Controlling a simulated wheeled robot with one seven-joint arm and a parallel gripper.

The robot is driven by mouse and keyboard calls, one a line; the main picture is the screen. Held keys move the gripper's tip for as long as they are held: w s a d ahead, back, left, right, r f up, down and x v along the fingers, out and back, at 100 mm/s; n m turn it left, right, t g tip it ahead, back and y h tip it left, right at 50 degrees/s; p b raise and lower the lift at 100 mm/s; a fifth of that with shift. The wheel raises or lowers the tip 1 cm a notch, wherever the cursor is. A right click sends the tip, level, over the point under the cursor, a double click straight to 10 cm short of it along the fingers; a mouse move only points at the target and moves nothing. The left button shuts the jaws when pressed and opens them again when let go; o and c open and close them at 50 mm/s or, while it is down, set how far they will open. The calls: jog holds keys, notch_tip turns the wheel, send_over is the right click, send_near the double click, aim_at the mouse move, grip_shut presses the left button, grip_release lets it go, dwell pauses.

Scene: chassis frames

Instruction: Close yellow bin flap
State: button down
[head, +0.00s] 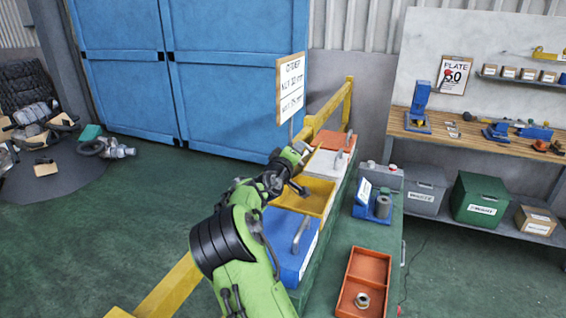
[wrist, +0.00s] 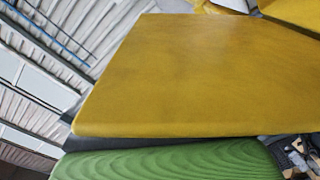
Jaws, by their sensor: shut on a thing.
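The yellow bin (head: 318,196) stands in the row of bins, between a blue-lidded one and a white one. My gripper (head: 299,188) is over its left side, partly hidden by my wrist. In the wrist view the yellow flap (wrist: 195,75) is a broad flat panel close to the camera, at a slant, filling much of the picture. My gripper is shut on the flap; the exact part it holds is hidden. How far the flap stands open is hard to tell in the head view.
The blue lid (head: 290,245) with a grey handle is nearer to me. The orange lid (head: 335,141) is beyond. A sign (head: 290,90) rises behind the bins. A yellow rail (head: 170,285) runs along the left. The green bench (head: 335,240) at right holds a red tray (head: 382,262).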

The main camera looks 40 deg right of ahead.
jog(key=shift+s+d+f+m+b, duration=0.45)
jog(key=shift+s+m+b, duration=0.25)
jog(key=shift+b, duration=0.35)
jog(key=shift+s+d+f+m+b, duration=0.45)
jog(key=shift+s+m+b, duration=0.25)
jog(key=shift+b, duration=0.4)
jog(key=shift+s+d+f+m+b, duration=0.35)
jog(key=shift+s+f+m+b, duration=0.25)
jog(key=shift+b, duration=0.45)
jog(key=shift+s+r, duration=0.1)
jog(key=c, duration=1.1)
grip_release()
jog(key=shift+s, duration=0.1)
jog(key=shift+r, duration=0.3)
notch_tip(320, 180, up, 9)
jog(key=p, duration=0.3)
jog(key=shift+r, duration=0.2)
